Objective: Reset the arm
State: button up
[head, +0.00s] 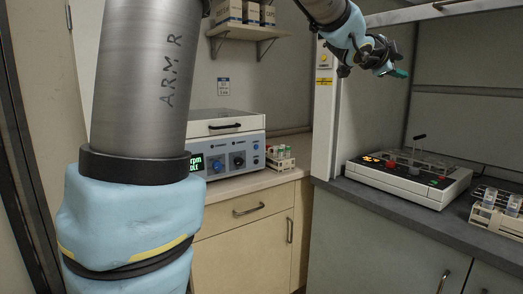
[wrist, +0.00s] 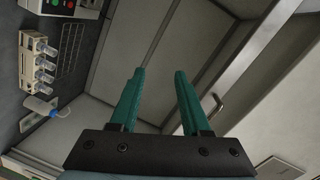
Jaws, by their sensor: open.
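My gripper (head: 394,72) is raised in front of the fume hood opening at the upper right of the head view. In the wrist view my gripper (wrist: 160,95) shows two green fingers, apart, with nothing between them. It touches nothing that I can see. My arm reaches in from the top of the head view, and its large grey link covers much of the left side.
A centrifuge-like box (head: 236,140) and small tube rack (head: 280,158) stand on the left counter. A shelf (head: 248,32) holds boxes.

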jog(key=w+a+f+n+y, duration=0.2)
jog(key=a+f+n+y, duration=0.35)
jog(key=a+f, duration=0.55)
jog(key=w+a+f+n+y, duration=0.2)
jog(key=a+f+n+y, duration=0.3)
jog(key=a+f, duration=0.6)
jog(key=s+a+f+n+g+y, duration=0.2)
jog(key=s+a+f+n+g, duration=0.6)
jog(key=s+a+f+n, duration=0.4)
jog(key=s+a+f, duration=0.4)
jog(key=s+a, duration=0.3)
jog(key=a, duration=0.1)
jog(key=shift+a+f+y, duration=0.2)
jog(key=shift+y, duration=0.15)
